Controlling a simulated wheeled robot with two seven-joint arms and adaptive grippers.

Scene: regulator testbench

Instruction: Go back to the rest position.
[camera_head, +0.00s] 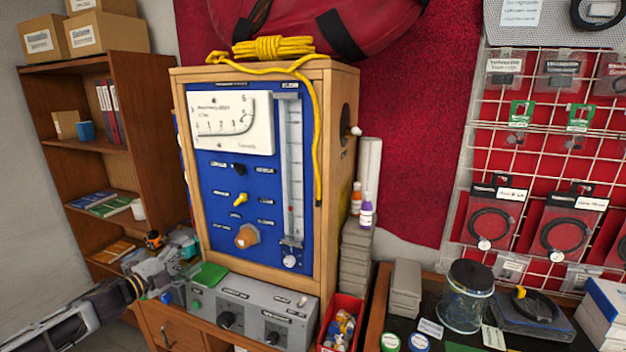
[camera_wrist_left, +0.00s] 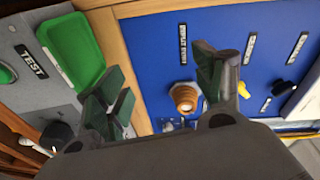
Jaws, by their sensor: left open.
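My left gripper (camera_head: 172,280) reaches in from the lower left of the head view. It is in front of the lower left of the test bench, near the grey control box (camera_head: 252,312). In the left wrist view its fingers (camera_wrist_left: 163,88) are spread with nothing between them. Past them are the blue panel (camera_head: 215,192), with its orange-brown knob (camera_head: 246,236) and yellow lever (camera_head: 240,200), and the wooden frame. The green pad (camera_head: 209,274) on the grey box is close to one finger. The right gripper is not in either view.
A red bin (camera_head: 343,322) stands right of the control box. A dark bench with a glass jar (camera_head: 466,297) lies at right. A wooden shelf (camera_head: 150,120) stands at left. Yellow rope (camera_head: 318,150) hangs down the bench's front edge.

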